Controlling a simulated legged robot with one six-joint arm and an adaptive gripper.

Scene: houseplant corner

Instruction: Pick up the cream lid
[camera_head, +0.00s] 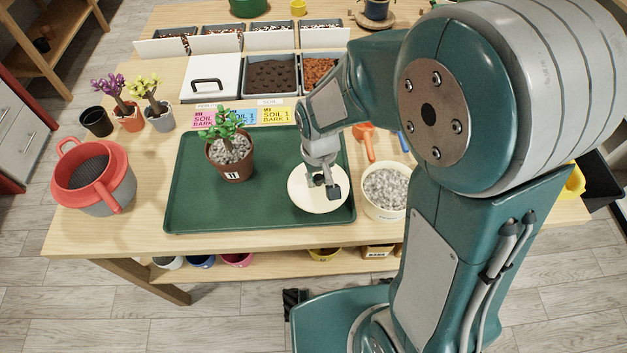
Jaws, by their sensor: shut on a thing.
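The cream lid (304,196) is a round, pale disc over the right part of the green tray (190,207). My gripper (324,186) points down onto the middle of the lid and is shut on it. The dark fingers hide the part they grip. I cannot tell whether the lid rests on the tray or hangs just above it.
A potted jade-like plant (229,152) stands on the tray, left of the lid. A tub of pale gravel (385,190) stands close to the lid's right. An orange scoop (365,138) lies behind it. Soil bins (271,77) line the back.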

